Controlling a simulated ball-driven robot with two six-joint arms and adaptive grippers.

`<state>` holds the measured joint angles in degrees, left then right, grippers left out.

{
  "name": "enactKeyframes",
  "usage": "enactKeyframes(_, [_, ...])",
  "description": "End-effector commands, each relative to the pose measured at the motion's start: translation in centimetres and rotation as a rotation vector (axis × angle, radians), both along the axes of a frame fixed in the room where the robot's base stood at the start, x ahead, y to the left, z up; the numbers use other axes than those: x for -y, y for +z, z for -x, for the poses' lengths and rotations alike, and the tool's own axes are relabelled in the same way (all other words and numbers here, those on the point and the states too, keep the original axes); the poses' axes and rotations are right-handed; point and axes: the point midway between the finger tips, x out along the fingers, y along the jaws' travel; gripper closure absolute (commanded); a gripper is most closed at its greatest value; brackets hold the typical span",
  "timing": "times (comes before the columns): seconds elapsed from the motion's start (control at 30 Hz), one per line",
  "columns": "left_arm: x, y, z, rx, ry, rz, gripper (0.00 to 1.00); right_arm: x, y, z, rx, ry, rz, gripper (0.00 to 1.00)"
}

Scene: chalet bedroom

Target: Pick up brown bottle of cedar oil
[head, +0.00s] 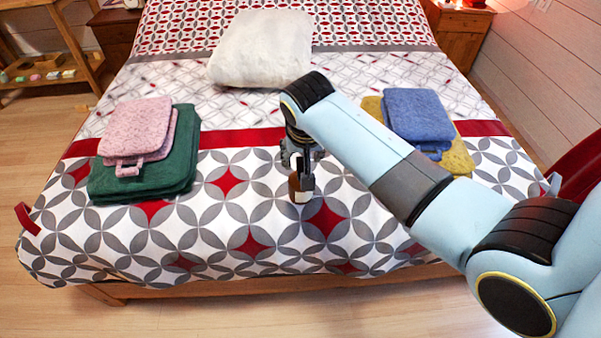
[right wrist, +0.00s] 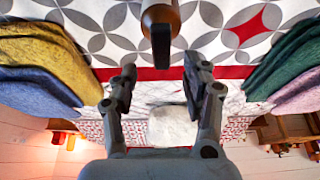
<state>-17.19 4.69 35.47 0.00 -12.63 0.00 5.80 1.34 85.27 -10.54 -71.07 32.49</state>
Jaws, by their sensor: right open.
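The brown bottle of cedar oil (head: 306,184) is at the middle of the bed in the head view, with a pale label facing the camera. My right gripper (head: 301,158) is right at its upper end and hides part of it. In the right wrist view the bottle (right wrist: 158,14) shows at the top edge, its dark cap (right wrist: 161,46) pointing toward the gripper. The two fingers of the right gripper (right wrist: 160,70) are spread, with the cap just beyond the gap between their tips. No contact shows. My left gripper is not in view.
The patterned bed (head: 250,243) fills the middle. Pink (head: 138,128) and green towels (head: 140,184) lie stacked at left, blue (head: 418,115) and yellow ones (head: 456,160) at right. A white pillow (head: 262,50) lies behind. The front strip of the bed is clear.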

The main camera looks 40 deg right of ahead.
Motion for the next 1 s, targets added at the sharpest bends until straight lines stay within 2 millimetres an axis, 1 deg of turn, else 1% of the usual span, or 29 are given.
enactKeyframes(0.17, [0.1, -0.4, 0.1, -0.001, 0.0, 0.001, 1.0, 0.4, -1.5, -0.8, -0.001, 0.0, 0.0, 0.52])
enactKeyframes(0.3, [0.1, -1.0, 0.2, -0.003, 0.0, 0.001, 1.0, 0.8, -3.6, -1.9, -0.002, 0.001, 0.0, 0.52])
enactKeyframes(0.4, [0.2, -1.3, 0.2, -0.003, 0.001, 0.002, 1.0, 1.0, -4.7, -2.2, -0.002, 0.001, -0.001, 0.52])
enactKeyframes(0.5, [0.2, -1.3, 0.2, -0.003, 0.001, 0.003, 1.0, 1.1, -5.0, -2.4, -0.002, 0.001, -0.001, 0.52])
enactKeyframes(0.67, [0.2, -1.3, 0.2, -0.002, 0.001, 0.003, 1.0, 1.1, -5.0, -2.4, -0.001, 0.001, -0.001, 0.52])
enactKeyframes(0.7, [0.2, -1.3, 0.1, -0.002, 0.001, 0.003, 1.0, 1.1, -5.0, -2.4, -0.001, 0.001, 0.0, 0.53])
enactKeyframes(1.0, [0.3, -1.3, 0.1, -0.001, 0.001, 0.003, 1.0, 1.1, -5.0, -2.3, -0.001, 0.001, 0.0, 0.92])
